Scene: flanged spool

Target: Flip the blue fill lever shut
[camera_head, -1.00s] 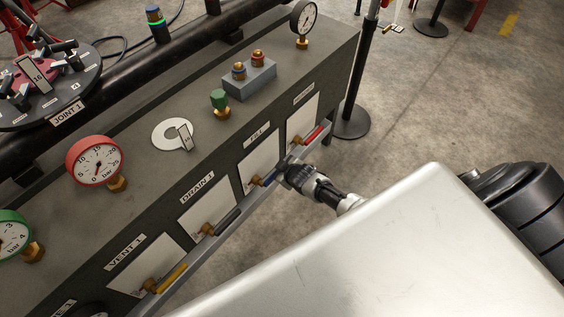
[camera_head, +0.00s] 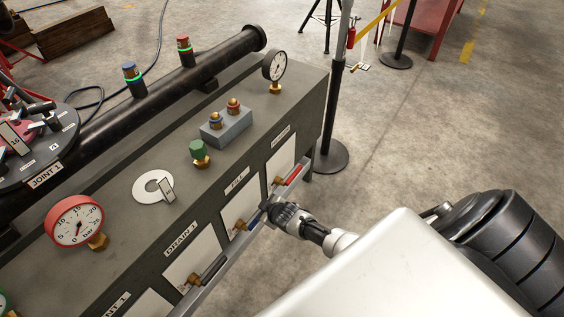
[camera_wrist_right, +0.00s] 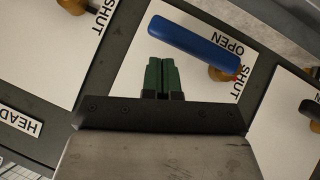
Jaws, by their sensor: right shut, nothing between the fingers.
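The blue fill lever (camera_wrist_right: 195,43) slants across its white plate in the right wrist view, from the brass valve (camera_wrist_right: 222,73) at right to its free end at upper left. OPEN and SHUT labels stand beside the valve. My right gripper (camera_wrist_right: 161,64) is shut and empty; its green fingertips point at the lever's middle, just below it in the picture. I cannot tell whether they touch it. In the head view the lever (camera_head: 254,219) is partly hidden by my right gripper (camera_head: 269,209), which is in front of the FILL plate. My left gripper is not in view.
A ledge (camera_head: 240,256) runs below the levers. A black post (camera_head: 332,120) stands past the panel's far end. The floor to the right is open.

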